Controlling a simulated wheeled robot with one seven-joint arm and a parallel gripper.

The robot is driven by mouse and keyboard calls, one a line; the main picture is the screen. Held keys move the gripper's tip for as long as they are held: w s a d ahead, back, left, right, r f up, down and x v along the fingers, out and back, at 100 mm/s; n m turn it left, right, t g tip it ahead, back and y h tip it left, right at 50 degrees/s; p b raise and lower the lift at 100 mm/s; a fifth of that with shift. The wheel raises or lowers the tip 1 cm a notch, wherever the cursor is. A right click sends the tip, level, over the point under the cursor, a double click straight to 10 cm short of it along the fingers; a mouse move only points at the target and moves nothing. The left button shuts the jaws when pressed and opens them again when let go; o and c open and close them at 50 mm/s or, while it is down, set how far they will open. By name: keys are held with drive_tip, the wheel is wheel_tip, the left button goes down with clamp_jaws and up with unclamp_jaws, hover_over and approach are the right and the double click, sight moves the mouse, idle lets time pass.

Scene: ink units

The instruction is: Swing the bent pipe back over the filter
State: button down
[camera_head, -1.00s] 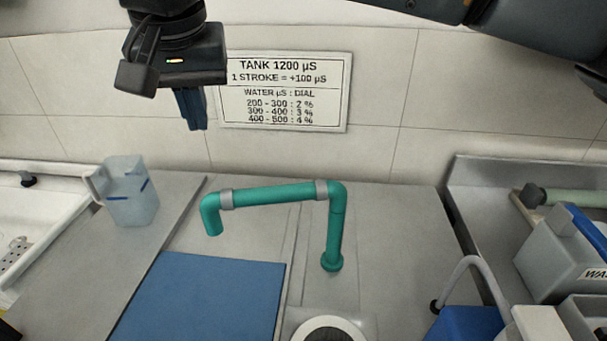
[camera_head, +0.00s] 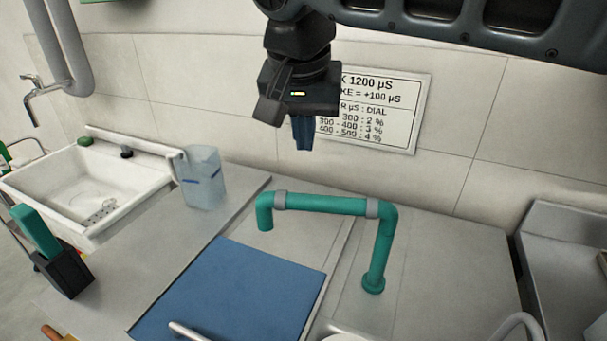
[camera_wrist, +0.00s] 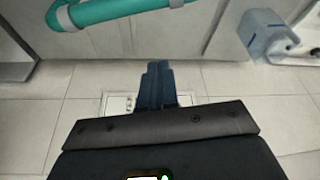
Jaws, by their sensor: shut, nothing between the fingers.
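The bent pipe (camera_head: 325,204) is teal with grey collars. It rises from a round foot on the counter and its horizontal arm reaches left, ending in a short downturned spout near the back edge of the blue mat. My gripper (camera_head: 303,146) points down, shut and empty, above and behind the pipe, apart from it, in front of the wall sign. In the wrist view the shut fingers (camera_wrist: 156,82) show in the middle, and part of the pipe (camera_wrist: 110,10) crosses the top left. I cannot make out the filter for certain; a pale round rim is cut off at the bottom edge.
A blue mat (camera_head: 235,290) lies left of the pipe's foot. A translucent jug (camera_head: 203,178) stands by the white sink (camera_head: 90,190). A wall sign (camera_head: 385,110) hangs behind my gripper. A metal unit (camera_head: 565,260) stands at right. Counter right of the pipe is clear.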

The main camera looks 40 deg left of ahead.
wheel_tip(320, 180, down, 7)
drive_tip(key=s+p, duration=0.1)
drive_tip(key=shift+s+d+r+p, duration=0.15)
drive_tip(key=shift+s+d+p, duration=0.15)
drive_tip(key=shift+d, duration=0.1)
drive_tip(key=shift+s+d, duration=0.1)
idle(0.4)
